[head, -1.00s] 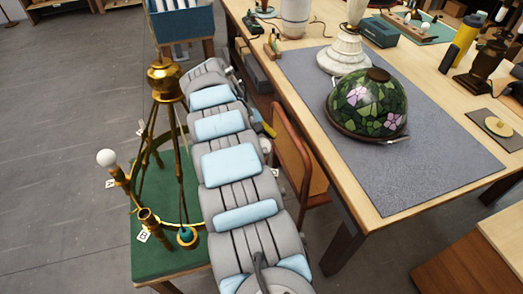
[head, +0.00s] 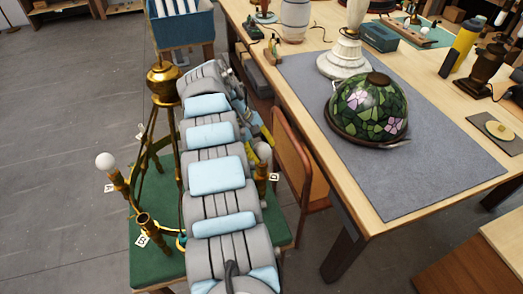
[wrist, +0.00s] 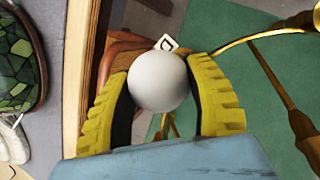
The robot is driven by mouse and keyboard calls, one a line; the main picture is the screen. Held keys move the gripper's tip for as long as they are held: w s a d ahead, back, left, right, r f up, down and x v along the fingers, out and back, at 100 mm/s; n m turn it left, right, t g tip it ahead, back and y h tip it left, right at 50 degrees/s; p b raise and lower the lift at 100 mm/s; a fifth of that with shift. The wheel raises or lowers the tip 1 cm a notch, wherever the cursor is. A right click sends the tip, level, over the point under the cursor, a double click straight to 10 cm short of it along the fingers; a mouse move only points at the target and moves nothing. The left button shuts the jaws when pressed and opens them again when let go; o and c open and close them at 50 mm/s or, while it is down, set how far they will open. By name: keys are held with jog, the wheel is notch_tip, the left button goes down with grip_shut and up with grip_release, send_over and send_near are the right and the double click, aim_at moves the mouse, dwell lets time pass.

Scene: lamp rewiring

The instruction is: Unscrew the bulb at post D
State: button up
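The white round bulb (head: 264,149) stands on the brass post beside the tag D (head: 274,177), at the right side of the green-topped stand. My gripper's yellow fingers (head: 261,142) are at this bulb in the head view, partly hidden by my arm. In the wrist view the bulb (wrist: 158,82) fills the space between the two yellow fingers of my gripper (wrist: 160,68), one on each side. Its edges meet the dark inner pads in the picture; I cannot tell whether they press on it. The bulb's neck and socket are hidden there.
Another white bulb (head: 105,161) stands on a post at the stand's left. An empty brass socket (head: 143,218) is near tag B (head: 142,240). A wooden chair (head: 300,165) and the workbench with a stained-glass shade (head: 368,108) are close on the right.

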jog(key=shift+d, duration=0.1)
jog(key=shift+c, duration=0.4)
jog(key=shift+r+p, duration=0.1)
jog(key=shift+p, duration=0.3)
jog(key=shift+n+t+p, duration=0.3)
jog(key=shift+n+p, duration=0.3)
jog(key=shift+r+p, duration=0.15)
jog(key=shift+p, duration=0.35)
jog(key=n+t+p, duration=0.2)
jog(key=n+p, duration=0.3)
jog(key=p, duration=0.4)
jog(key=shift+s+r+n, duration=0.1)
jog(key=shift+n, duration=0.3)
jog(key=shift+n+t+y+p, duration=0.3)
jog(key=shift+n+t+p, duration=0.15)
jog(key=shift+p, duration=0.3)
jog(key=shift+f, duration=0.3)
